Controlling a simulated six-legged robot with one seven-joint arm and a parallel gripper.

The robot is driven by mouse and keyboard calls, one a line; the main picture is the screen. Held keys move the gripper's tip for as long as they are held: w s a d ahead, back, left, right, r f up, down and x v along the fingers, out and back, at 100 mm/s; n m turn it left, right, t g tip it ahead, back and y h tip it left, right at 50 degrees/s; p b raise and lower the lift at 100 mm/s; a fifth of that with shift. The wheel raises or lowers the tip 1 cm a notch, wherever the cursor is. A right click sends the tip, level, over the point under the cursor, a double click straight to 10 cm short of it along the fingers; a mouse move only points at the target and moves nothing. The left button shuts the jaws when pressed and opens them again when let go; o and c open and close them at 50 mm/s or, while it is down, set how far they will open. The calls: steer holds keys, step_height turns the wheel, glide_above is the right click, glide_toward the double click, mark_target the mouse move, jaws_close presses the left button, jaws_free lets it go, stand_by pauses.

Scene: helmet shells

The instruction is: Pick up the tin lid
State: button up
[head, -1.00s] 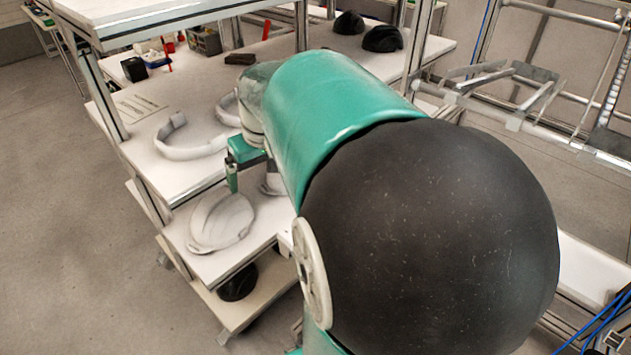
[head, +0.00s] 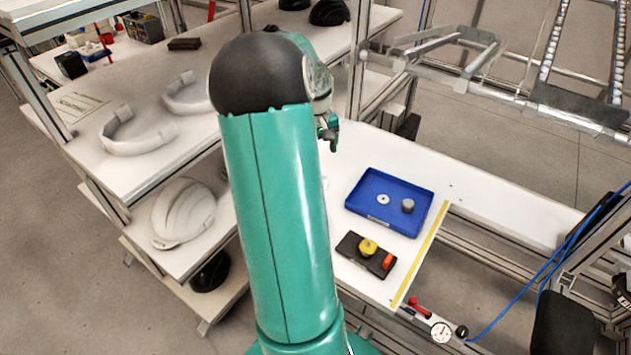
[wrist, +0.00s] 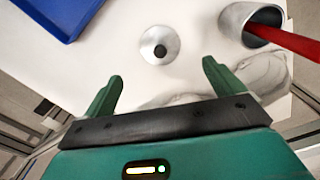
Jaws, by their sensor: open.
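A round silver disc with a dark centre, which looks like the tin lid (wrist: 159,45), lies flat on the white surface in the wrist view. My gripper (wrist: 161,84) is open and empty. Its two green fingers point towards the lid, which shows beyond the fingertips and between their lines, apart from them. In the head view my gripper (head: 330,136) hangs over the white bench (head: 468,195), and I cannot make out the lid there; my arm covers part of the bench.
A metal cup (wrist: 233,20) with a red handle-like piece (wrist: 290,40) lies right of the lid. A blue tray (head: 364,208) holds a pale ring and a grey cylinder. A dark block (head: 352,249) with yellow and red parts sits in front. White helmet shell (head: 183,212) stands left.

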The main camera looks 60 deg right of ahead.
step_height(320, 180, down, 10)
steer(key=shift+w+r, duration=0.1)
steer(key=shift+r, duration=0.1)
steer(key=c, duration=1)
